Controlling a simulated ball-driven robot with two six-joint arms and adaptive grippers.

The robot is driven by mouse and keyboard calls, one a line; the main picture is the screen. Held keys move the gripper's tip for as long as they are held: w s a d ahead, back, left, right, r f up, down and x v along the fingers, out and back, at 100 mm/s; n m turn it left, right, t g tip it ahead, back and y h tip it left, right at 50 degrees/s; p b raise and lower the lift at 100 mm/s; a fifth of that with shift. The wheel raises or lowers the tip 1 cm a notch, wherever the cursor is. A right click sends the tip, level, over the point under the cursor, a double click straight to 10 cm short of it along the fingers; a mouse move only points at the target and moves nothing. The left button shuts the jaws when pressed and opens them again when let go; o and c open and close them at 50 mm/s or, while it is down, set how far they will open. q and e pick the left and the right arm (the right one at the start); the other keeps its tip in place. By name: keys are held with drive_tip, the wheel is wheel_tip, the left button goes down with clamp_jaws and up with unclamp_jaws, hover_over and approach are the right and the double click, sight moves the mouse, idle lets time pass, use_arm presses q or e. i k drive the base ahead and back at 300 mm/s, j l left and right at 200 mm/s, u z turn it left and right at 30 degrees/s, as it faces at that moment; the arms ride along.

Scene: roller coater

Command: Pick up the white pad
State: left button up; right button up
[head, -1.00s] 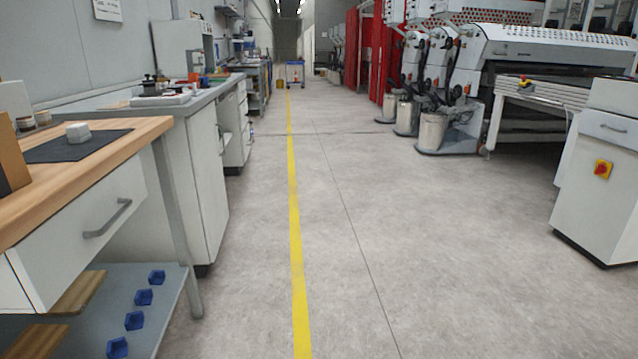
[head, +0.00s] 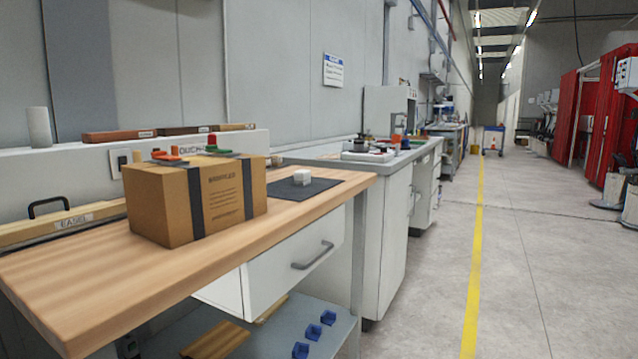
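A small white block-like pad (head: 302,177) sits on a dark grey mat (head: 318,189) near the right end of the wooden workbench (head: 300,212). It is behind and to the right of a cardboard box, with a gap between them. Neither of my grippers shows in the head view, so their state cannot be seen.
The cardboard box (head: 225,198) with dark straps stands on the bench, with small coloured items on top. A drawer (head: 290,265) and a lower shelf (head: 330,325) with blue bins are under the bench. The aisle floor (head: 530,270) to the right is clear.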

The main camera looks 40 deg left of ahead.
sight(302, 177)
drive_tip(key=i+l+u, duration=0.15)
drive_tip(key=u, duration=0.2)
drive_tip(key=i+l+u, duration=0.55)
drive_tip(key=u, duration=0.15)
